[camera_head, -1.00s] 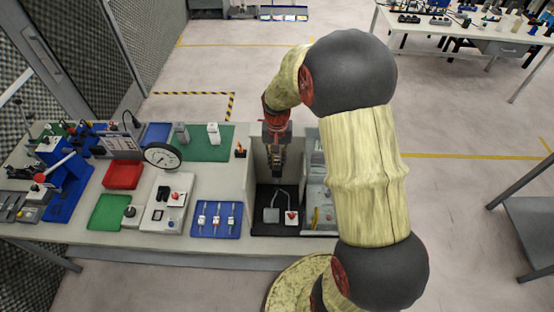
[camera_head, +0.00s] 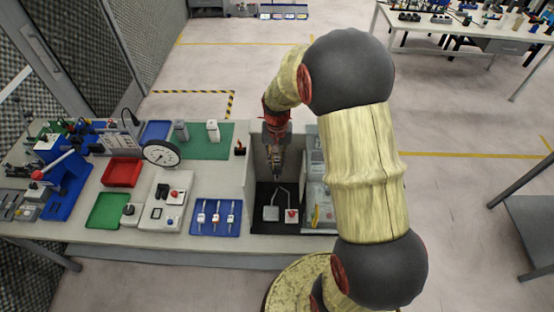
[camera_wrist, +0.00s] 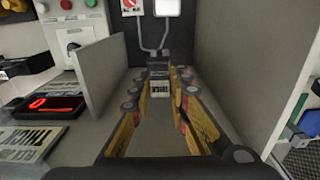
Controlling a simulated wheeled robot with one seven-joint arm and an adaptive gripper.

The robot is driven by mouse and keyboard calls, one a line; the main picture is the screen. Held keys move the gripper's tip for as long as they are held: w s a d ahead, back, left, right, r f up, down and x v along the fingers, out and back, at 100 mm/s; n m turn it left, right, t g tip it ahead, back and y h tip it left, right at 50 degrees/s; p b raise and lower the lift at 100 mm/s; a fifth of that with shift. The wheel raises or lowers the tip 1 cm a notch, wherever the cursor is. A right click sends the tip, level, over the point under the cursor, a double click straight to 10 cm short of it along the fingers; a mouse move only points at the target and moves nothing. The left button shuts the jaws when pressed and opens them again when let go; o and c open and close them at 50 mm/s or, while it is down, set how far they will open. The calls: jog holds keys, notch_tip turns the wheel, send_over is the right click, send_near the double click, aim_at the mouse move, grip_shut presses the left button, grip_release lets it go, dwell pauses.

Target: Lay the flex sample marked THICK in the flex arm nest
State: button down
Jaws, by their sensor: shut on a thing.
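The flex sample, a small pale block with a THICK label (camera_wrist: 160,89), shows upside down between the fingertips in the wrist view. My gripper (camera_wrist: 160,76) is shut on it, with yellow-and-black fingers on both sides. In the head view my gripper (camera_head: 276,168) hangs inside a grey-walled bay, above its dark floor. A light grey pad (camera_head: 271,213) and a white piece with red on it (camera_head: 292,215) lie at the near end, with thin bent rods. I cannot tell which part is the flex arm nest. The sample is too small to make out in the head view.
Tall walls (camera_wrist: 232,70) rise close on both sides of my gripper. A blue mat (camera_head: 216,218) holds several small samples.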

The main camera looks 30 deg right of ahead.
jog(key=shift+f, duration=0.4)
jog(key=c, duration=1.6)
grip_release()
notch_tip(320, 180, up, 12)
jog(key=s+a+n+t+b, duration=0.2)
jog(key=s+a+b, duration=0.2)
jog(key=s+b, duration=0.1)
jog(key=s+a+f+n+t+b, duration=0.1)
jog(key=s+a+n+b, duration=0.1)
jog(key=s+a+b, duration=0.3)
jog(key=s+a+n+t+b, duration=0.2)
jog(key=s+a+b, duration=0.3)
jog(key=s, duration=0.5)
jog(key=shift+a+f+n+t+b, duration=0.2)
jog(key=shift+n+t+b, duration=0.15)
jog(key=shift+b, duration=0.85)
